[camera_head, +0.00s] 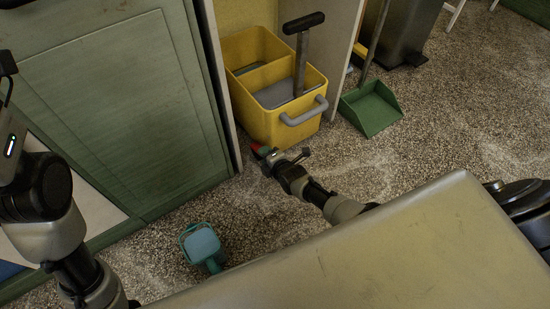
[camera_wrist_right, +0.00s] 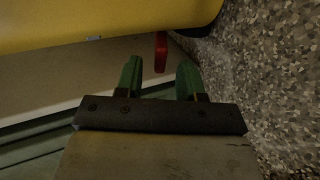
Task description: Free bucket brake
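The yellow bucket (camera_head: 258,124) with a grey handle and a black-topped wringer lever stands on the floor by the cabinet in the head view. Its yellow underside (camera_wrist_right: 95,22) crosses the top of the right wrist view. A red brake lever (camera_wrist_right: 161,52) hangs below it, and a bit of red (camera_head: 257,147) shows at the bucket's lower front in the head view. My right gripper (camera_head: 268,153) is low by that corner. In the right wrist view its green fingers (camera_wrist_right: 159,80) are apart, with the red lever between and just beyond their tips.
A green cabinet (camera_head: 130,100) stands left of the bucket and a pale panel (camera_head: 343,50) right of it. A green dustpan (camera_head: 371,108) and a dark bin (camera_head: 408,30) are further right. Speckled floor at right is open.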

